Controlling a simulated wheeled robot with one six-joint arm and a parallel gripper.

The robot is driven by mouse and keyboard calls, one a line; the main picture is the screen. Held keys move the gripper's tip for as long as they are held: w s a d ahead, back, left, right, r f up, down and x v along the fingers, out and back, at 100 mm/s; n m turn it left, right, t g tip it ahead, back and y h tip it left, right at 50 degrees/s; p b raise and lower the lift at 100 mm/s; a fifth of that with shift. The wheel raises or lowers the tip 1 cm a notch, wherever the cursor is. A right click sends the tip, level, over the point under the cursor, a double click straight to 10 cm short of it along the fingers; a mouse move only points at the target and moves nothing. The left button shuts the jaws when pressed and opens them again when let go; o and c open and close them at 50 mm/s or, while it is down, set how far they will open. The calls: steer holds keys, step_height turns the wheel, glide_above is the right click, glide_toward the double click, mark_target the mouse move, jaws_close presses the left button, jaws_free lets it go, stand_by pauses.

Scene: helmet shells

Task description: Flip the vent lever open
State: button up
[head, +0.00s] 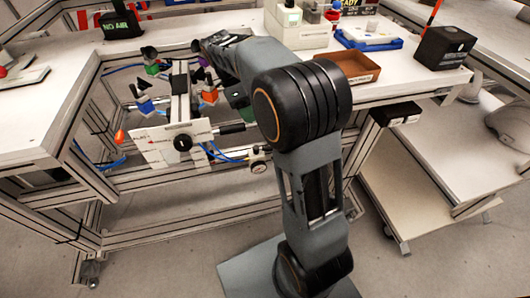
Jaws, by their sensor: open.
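My arm reaches up from the lower middle, and my gripper (205,43) is at its far end, small and dark, above the back of a white test fixture (165,150). It looks open and empty, though its fingers are hard to make out. The fixture has a black round knob (183,142) on its white front plate and a black handle (233,128) at its right. Small blue (145,104), orange (209,96) and green fittings sit around its rail. I cannot tell which part is the vent lever. My arm hides what lies behind it.
White benches stand left (40,120) and right. A black "NO AIR" box (121,27) is at the back left. A brown tray (347,70), a blue-and-white tray (369,37) and a black box (445,47) are on the right bench. Blue hoses and a gauge (258,153) hang near the fixture.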

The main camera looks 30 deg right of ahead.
mark_target(265, 149)
steer(key=b+x, duration=0.4)
steer(key=x, duration=0.8)
steer(key=shift+f, duration=0.4)
jaws_close()
